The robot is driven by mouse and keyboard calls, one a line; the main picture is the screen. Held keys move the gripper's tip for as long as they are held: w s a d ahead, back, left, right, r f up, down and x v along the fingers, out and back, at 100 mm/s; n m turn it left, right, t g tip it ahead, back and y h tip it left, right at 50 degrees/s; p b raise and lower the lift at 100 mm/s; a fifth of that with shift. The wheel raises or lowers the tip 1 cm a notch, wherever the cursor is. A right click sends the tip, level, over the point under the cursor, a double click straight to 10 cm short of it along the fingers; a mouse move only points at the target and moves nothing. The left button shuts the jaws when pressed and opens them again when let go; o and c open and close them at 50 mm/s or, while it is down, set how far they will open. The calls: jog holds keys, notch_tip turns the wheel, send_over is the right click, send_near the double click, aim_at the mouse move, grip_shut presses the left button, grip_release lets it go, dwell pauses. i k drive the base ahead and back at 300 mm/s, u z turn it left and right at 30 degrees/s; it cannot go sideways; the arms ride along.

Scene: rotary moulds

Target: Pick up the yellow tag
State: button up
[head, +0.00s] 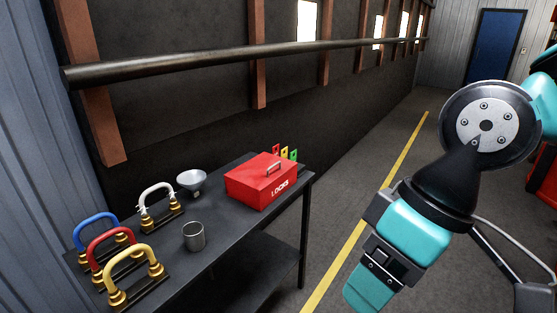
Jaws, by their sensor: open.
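The yellow tag (284,153) stands upright behind the red lock box, at the far end of the dark table. Only its upper part shows; the box hides its lower part. A red tag (276,150) is close on its left and a green tag (293,155) close on its right. My arm is in the right part of the head view, well apart from the tags and the table. No gripper fingers can be made out in this view.
The red box (258,188) marked LOCKS, with a handle on its lid, stands in front of the tags. A funnel (192,181), a metal cup (194,237) and several coloured handles on brass fittings occupy the table (228,228). A wall runs behind; open floor lies right.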

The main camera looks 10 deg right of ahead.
aim_at(284, 155)
jog(key=z, duration=0.7)
jog(key=i, duration=5.85)
jog(key=u, duration=4.1)
